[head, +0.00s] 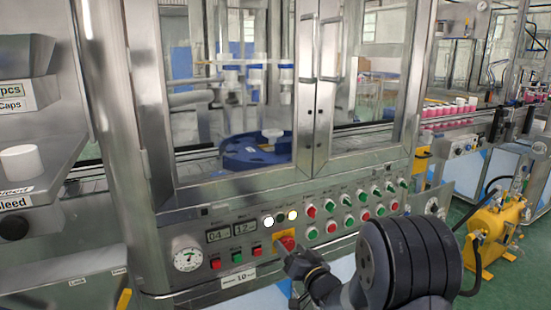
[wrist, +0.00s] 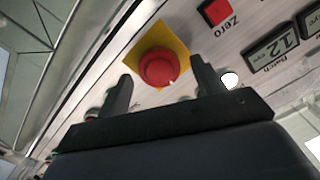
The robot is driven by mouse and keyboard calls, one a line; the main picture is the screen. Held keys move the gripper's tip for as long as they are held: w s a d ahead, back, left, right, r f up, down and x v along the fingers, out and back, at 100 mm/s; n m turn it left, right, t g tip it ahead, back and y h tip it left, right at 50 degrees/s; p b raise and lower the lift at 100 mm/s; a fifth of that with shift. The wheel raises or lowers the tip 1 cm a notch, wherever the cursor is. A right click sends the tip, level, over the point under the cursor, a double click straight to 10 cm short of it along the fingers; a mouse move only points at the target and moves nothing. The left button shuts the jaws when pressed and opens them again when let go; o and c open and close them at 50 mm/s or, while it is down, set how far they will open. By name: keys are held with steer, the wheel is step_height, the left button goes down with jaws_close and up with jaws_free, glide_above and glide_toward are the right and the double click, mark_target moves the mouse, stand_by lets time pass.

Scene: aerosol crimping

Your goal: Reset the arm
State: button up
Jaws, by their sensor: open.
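My gripper (wrist: 162,95) is open and empty in the wrist view, its two fingers apart below a red emergency-stop button (wrist: 157,68) on a yellow square plate (wrist: 172,40). The button looks to lie ahead between the fingers; I cannot tell if they touch it. In the head view my gripper (head: 291,258) reaches the control panel at the red button (head: 287,243), which it partly covers. My dark arm fills the lower right.
The metal control panel (head: 330,195) carries red and green buttons, two displays (head: 229,232) and a pressure gauge (head: 188,259). Glass machine doors (head: 313,90) stand above it. A yellow tank (head: 495,232) is at right. A tray with a white cap (head: 22,163) is at left.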

steer(key=shift+w+a, duration=0.2)
steer(key=shift+w, duration=0.2)
steer(key=n, duration=0.3)
steer(key=shift+s+n, duration=0.1)
steer(key=shift+n, duration=0.2)
steer(key=n, duration=0.3)
steer(key=shift+r+n+p, duration=0.1)
steer(key=shift+n+p, duration=0.3)
steer(key=shift+s+d, duration=0.15)
steer(key=shift+s, duration=0.2)
steer(key=s+d+r+m+g+h+p, duration=0.1)
steer(key=s+d+r+h+p, duration=0.3)
steer(key=s+d, duration=0.4)
steer(key=shift+s+d+r+m+p, duration=0.15)
steer(key=shift+s+d+m+p, duration=0.1)
steer(key=shift+s+m+p, duration=0.7)
steer(key=shift+s, duration=0.1)
